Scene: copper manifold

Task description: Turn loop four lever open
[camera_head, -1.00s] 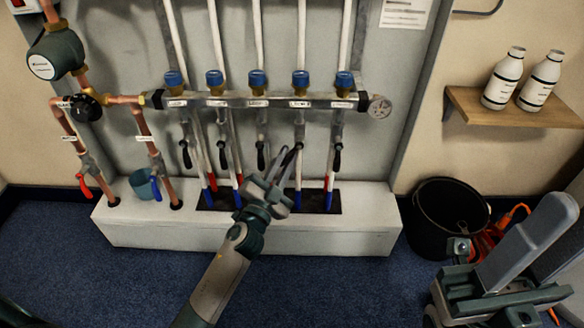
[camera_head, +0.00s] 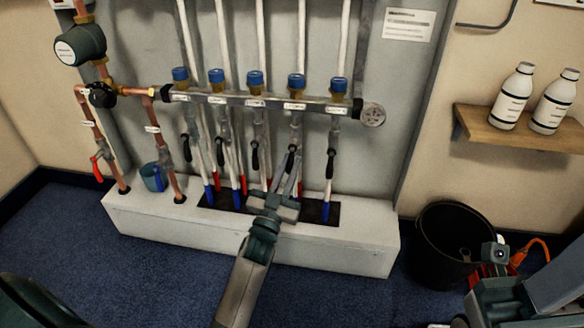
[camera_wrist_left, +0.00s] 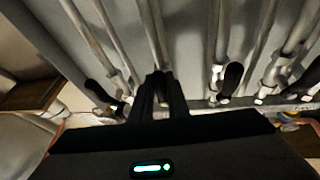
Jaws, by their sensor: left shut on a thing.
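The loop four lever (camera_head: 291,156) is a small black handle on the fourth valve from the left under the manifold bar (camera_head: 230,100). It points down, roughly along its pipe, and its lower part is hidden by the fingers. My left gripper (camera_head: 292,170) is shut on this lever, reaching up from below. In the left wrist view the gripper's dark fingers (camera_wrist_left: 158,92) close at the lever, with neighbouring black levers apart on both sides. My right gripper (camera_head: 515,295) shows only partly at the lower right; its jaws cannot be made out.
Black levers hang close by on loop three (camera_head: 255,155) and loop five (camera_head: 331,163). A white plinth (camera_head: 340,250) stands below the pipes. A black bucket (camera_head: 440,260) is on the floor at the right, under a wooden shelf (camera_head: 480,135) with two white bottles.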

